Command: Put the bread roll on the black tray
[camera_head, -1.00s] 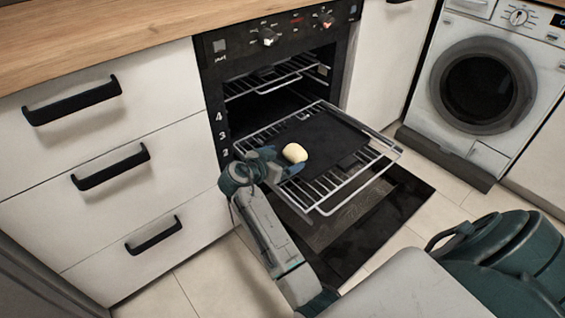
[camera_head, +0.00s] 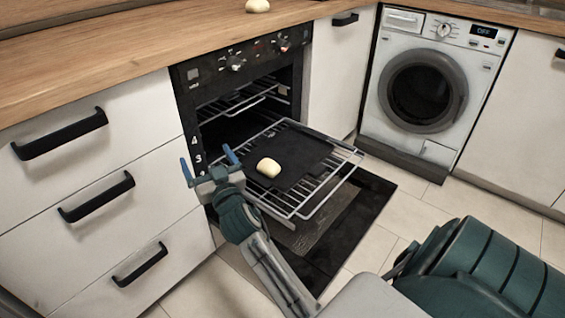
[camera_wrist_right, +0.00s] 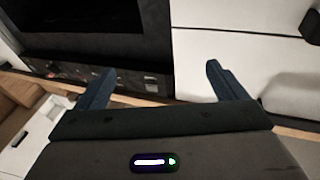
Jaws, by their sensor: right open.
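A pale bread roll (camera_head: 268,167) lies on the black tray (camera_head: 302,152), near its left edge. The tray rests on the wire rack pulled out of the oven. A second pale roll (camera_head: 257,5) sits on the wooden counter at the top edge of the head view. My right gripper (camera_head: 207,155) is left of the rack, in front of the oven's left edge, apart from the roll on the tray. Its blue fingers are spread and empty. They also show wide apart in the right wrist view (camera_wrist_right: 160,70). My left gripper is not in view.
The wire rack (camera_head: 335,172) juts out over the lowered dark oven door (camera_head: 350,222). White drawers with black handles (camera_head: 95,197) stand at left. A washing machine (camera_head: 422,92) stands at right. Tiled floor (camera_head: 410,205) is clear between.

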